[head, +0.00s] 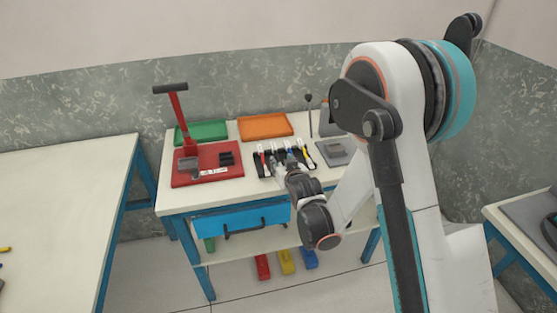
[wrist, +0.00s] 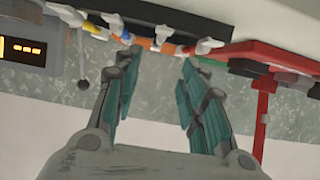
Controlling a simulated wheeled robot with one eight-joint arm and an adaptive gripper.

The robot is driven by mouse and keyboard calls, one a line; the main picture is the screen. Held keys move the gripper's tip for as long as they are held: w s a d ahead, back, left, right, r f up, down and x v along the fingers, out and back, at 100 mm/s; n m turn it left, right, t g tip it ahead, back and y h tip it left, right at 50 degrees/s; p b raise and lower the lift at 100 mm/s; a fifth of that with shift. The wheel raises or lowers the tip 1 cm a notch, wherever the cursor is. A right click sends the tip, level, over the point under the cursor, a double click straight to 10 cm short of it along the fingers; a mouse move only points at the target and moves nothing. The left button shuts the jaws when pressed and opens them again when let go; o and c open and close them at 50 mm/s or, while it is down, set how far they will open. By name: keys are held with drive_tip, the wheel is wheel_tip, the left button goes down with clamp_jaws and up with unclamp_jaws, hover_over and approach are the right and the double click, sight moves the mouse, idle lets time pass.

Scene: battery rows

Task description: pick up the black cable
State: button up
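Several short cables with white ends lie side by side in a row on the workbench. The row (head: 285,158) shows in the head view just beyond my gripper (head: 281,168). In the wrist view, yellow (wrist: 92,28), blue (wrist: 117,27) and orange-red (wrist: 145,43) pieces show along the row. Dark parts lie among them, and I cannot clearly tell which is the black cable. My gripper (wrist: 158,58) is open, its two teal-padded fingers wide apart with nothing between them. Its tips are close to the row; whether they touch anything is unclear.
A red press (head: 205,168) with a tall handle stands left of the cables. Green (head: 203,132) and orange (head: 265,126) trays lie behind. A grey device (head: 335,152) sits to the right. A blue drawer (head: 240,218) hangs under the bench top. Another table (head: 60,210) stands at left.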

sight(277, 156)
drive_tip(key=x, duration=0.4)
drive_tip(key=shift+b, duration=0.4)
drive_tip(key=x, duration=0.1)
drive_tip(key=b+x, duration=0.1)
drive_tip(key=x, duration=0.1)
drive_tip(key=b+x, duration=0.1)
drive_tip(key=shift+w+d+f, duration=0.25)
drive_tip(key=shift+f, duration=0.2)
drive_tip(key=shift+w+a+b, duration=0.15)
drive_tip(key=shift+w+b, duration=0.15)
clamp_jaws()
